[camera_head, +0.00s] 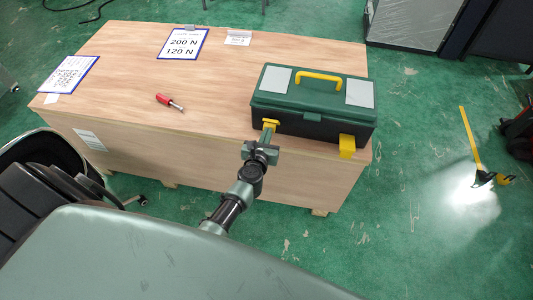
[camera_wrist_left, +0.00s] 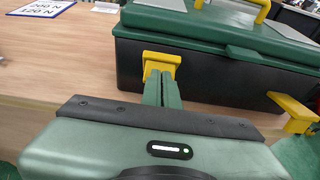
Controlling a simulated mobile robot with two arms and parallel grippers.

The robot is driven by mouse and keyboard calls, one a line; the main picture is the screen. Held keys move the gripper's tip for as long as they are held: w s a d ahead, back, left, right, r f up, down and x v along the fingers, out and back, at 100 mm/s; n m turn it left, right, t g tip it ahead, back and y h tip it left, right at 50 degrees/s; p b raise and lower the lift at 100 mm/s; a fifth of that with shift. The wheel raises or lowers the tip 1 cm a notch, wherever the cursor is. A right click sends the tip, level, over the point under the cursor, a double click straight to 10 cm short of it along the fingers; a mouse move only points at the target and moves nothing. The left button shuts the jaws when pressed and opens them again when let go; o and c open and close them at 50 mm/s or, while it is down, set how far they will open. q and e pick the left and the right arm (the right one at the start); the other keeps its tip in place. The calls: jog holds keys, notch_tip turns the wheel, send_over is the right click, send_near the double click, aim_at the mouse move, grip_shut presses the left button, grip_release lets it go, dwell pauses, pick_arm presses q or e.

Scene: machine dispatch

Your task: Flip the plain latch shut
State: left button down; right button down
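A green and black toolbox (camera_head: 310,105) stands on the wooden crate's top, with a yellow handle on its lid. It has two yellow latches on its front. The left latch (camera_head: 269,123) also shows in the left wrist view (camera_wrist_left: 160,58), partly hidden behind my fingertips. The right latch (camera_head: 347,147) juts out from the box front, as the left wrist view (camera_wrist_left: 292,108) also shows. I cannot tell which latch is the plain one. My left gripper (camera_head: 267,135) has its fingers together (camera_wrist_left: 162,88), right at the left latch; contact is unclear. My right gripper is not in view.
The wooden crate (camera_head: 130,60) carries a red-handled screwdriver (camera_head: 170,102) and paper labels (camera_head: 183,43). The toolbox sits near the crate's front right corner.

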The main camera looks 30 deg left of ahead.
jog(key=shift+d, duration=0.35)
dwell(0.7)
